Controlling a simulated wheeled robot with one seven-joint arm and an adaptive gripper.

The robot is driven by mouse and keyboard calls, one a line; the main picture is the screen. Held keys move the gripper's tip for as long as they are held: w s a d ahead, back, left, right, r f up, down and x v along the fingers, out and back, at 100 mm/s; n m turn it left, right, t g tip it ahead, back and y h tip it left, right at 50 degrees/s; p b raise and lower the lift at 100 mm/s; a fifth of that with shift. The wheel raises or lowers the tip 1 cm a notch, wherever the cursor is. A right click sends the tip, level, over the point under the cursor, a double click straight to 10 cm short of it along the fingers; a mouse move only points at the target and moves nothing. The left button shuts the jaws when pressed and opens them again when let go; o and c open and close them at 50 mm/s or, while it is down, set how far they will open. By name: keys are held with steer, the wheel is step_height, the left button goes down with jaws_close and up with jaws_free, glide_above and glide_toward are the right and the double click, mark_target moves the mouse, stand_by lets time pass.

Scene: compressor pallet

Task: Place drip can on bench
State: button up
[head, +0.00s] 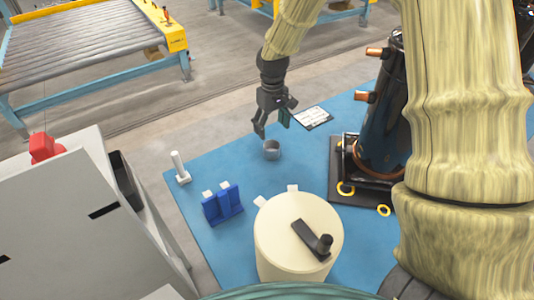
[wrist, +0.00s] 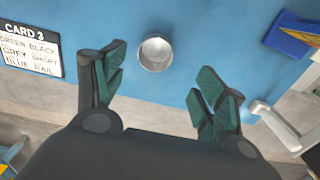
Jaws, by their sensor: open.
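The drip can, a small grey metal cup (head: 272,150), stands upright on the blue bench top (head: 240,160). In the wrist view the can (wrist: 155,53) shows its open round mouth, just beyond and between the fingertips. My gripper (head: 273,127) is open and empty, a little behind and above the can in the head view. Its green-padded fingers (wrist: 160,72) are spread wide and appear apart from the can. The can's contact with the bench is partly hard to see from above in the wrist view.
A cream drum with a dark handle (head: 275,235) stands in front. A blue bracket (head: 222,205) and a white post (head: 180,167) are at left. A printed card (head: 312,118) lies behind right. A dark cylinder (head: 382,130) stands right. Blue surface around the can is clear.

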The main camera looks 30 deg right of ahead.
glide_above(272, 147)
steer(key=s+a, duration=0.2)
steer(key=shift+s+d+f, duration=0.1)
steer(key=shift+f, duration=1.55)
steer(key=shift+s+d+f, duration=0.1)
steer(key=shift+f, duration=1.5)
steer(key=shift+w+d+f+p, duration=0.1)
steer(key=shift+f+p, duration=0.05)
steer(key=shift+f, duration=1.05)
steer(key=shift+w+d+f+p, duration=0.1)
steer(key=shift+f+p, duration=0.05)
steer(key=shift+f, duration=1.05)
steer(key=c, duration=1.2)
steer(key=shift+r, duration=0.1)
